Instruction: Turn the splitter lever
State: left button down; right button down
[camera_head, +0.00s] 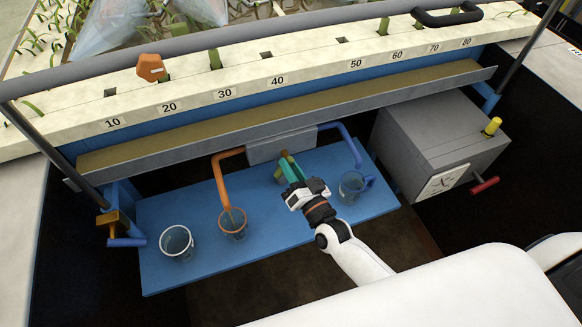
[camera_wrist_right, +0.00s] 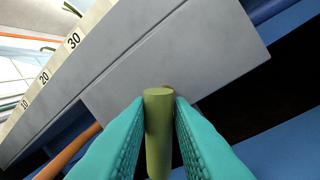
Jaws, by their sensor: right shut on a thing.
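The splitter lever (camera_wrist_right: 158,130) is an olive-green rod in front of the grey splitter box (camera_head: 282,147). The box also fills the upper part of the right wrist view (camera_wrist_right: 180,50). My right gripper (camera_head: 288,164) has teal fingers, one on each side of the lever, and is shut on it. In the head view the fingers hide most of the lever. An orange pipe (camera_head: 217,180) leaves the box on the left and a blue pipe (camera_head: 354,150) leaves it on the right. My left gripper is not in view.
A blue shelf (camera_head: 200,258) below holds a clear cup (camera_head: 177,243), an orange-tinted cup (camera_head: 233,226) under the orange pipe and a blue-tinted cup (camera_head: 353,186). A grey box (camera_head: 440,140) with a dial and red handle stands at right. A numbered rail (camera_head: 300,75) runs behind.

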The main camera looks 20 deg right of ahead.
jog(key=shift+a, duration=0.1)
jog(key=c, duration=1.3)
grip_release()
jog(key=b+v, duration=0.1)
jog(key=v, duration=1.1)
